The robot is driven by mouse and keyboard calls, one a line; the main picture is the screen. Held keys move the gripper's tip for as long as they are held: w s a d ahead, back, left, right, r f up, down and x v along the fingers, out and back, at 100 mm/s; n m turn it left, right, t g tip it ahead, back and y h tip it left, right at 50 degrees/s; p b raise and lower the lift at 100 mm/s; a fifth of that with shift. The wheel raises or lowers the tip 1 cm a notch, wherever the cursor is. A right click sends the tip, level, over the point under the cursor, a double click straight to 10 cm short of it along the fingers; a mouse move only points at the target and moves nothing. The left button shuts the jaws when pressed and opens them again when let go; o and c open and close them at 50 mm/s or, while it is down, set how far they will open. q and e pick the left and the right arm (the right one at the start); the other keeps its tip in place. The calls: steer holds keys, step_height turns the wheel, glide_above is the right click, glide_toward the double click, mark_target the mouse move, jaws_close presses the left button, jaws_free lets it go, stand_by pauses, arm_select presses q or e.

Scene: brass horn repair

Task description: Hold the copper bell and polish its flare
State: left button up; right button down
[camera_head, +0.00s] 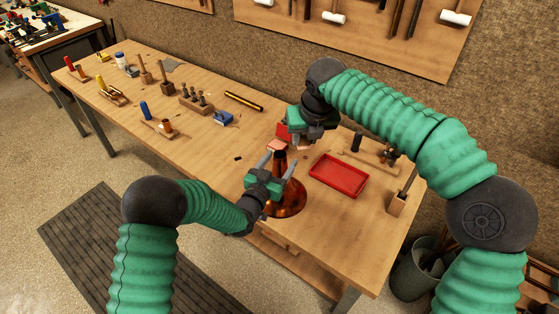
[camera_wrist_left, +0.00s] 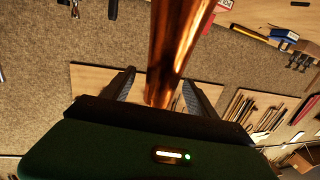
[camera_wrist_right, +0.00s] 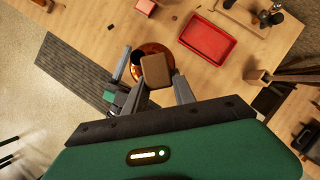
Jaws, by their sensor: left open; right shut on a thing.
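The copper bell (camera_head: 286,203) stands flare down near the front edge of the bench, its narrow neck pointing up. My left gripper (camera_head: 276,166) is open with its fingers on either side of the neck. In the left wrist view the copper neck (camera_wrist_left: 172,50) runs between the fingers; contact cannot be told. My right gripper (camera_head: 300,138) is above the bench, behind the bell. In the right wrist view it is shut on a brown block (camera_wrist_right: 157,71). That block hides part of the copper flare (camera_wrist_right: 151,49) below it.
A red tray (camera_head: 338,177) lies right of the bell. A pink block (camera_wrist_right: 145,6) lies on the bench behind it. A wooden stand (camera_head: 372,155) and a small wooden holder (camera_head: 398,203) are further right. Several tools stand to the left. Bench (camera_head: 215,150) left of the bell is mostly clear.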

arm_select(q)
steer(key=shift+w+d, duration=0.45)
steer(key=shift+d, duration=0.05)
steer(key=shift+a, duration=0.65)
steer(key=c, duration=0.4)
steer(key=shift+c, duration=1.2)
steer(key=shift+d, duration=0.35)
jaws_close()
